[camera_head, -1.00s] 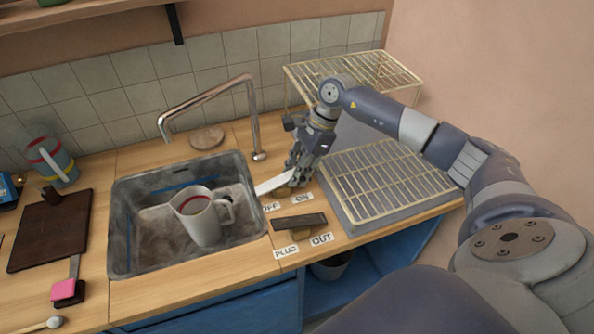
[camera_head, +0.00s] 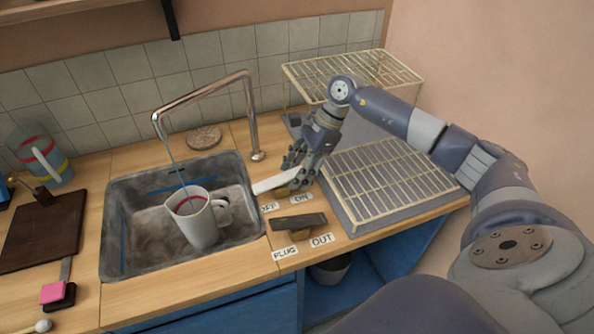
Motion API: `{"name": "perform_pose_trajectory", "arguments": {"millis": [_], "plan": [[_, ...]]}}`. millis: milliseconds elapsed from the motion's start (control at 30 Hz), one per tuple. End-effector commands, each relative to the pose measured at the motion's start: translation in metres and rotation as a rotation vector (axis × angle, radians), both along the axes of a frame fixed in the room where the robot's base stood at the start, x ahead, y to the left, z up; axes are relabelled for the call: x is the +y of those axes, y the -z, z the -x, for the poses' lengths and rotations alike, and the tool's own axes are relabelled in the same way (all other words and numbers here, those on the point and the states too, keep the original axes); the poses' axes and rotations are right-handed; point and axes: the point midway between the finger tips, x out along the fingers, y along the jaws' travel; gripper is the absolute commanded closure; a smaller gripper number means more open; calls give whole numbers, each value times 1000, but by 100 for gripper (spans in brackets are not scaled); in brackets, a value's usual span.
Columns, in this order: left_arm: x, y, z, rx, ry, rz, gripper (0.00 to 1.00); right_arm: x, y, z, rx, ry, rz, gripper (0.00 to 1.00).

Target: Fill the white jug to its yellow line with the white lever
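The white jug (camera_head: 199,228) stands upright in the sink (camera_head: 150,262), its handle to the right. A thin stream of water (camera_head: 172,155) falls from the bent metal tap (camera_head: 250,115) into it. A reddish line shows inside its rim; I cannot make out a yellow line or the water level. The white lever (camera_head: 272,182) lies by the sink's right edge, near the OFF and ON labels. My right gripper (camera_head: 295,172) is at the lever's right end, seemingly touching it; its finger opening is unclear. My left gripper is not in view.
A dark lever (camera_head: 299,221) lies by the PLUG and OUT labels. A wire rack (camera_head: 390,185) stands right of my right gripper. A striped jug (camera_head: 45,160), a dark board (camera_head: 42,232) and a pink-ended tool (camera_head: 53,292) are on the left.

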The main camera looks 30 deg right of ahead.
Motion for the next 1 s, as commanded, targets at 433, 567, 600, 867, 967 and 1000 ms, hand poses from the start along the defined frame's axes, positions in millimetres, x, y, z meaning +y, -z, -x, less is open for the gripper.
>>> {"name": "perform_pose_trajectory", "arguments": {"millis": [433, 567, 600, 867, 967, 1000], "plan": [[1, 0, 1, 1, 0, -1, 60, -24, -44, 5, -5, 3, 3, 53], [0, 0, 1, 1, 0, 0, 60, -37, -68, 8, -3, 2, 2, 53], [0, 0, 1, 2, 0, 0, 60, -40, -75, 9, -3, 2, 1, 53], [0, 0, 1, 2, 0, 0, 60, -54, -103, 13, -1, 0, -1, 53], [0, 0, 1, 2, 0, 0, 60, -55, -105, 13, 0, 0, -1, 53], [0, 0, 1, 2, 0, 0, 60, -56, -106, 14, 1, 0, -1, 53]]}}
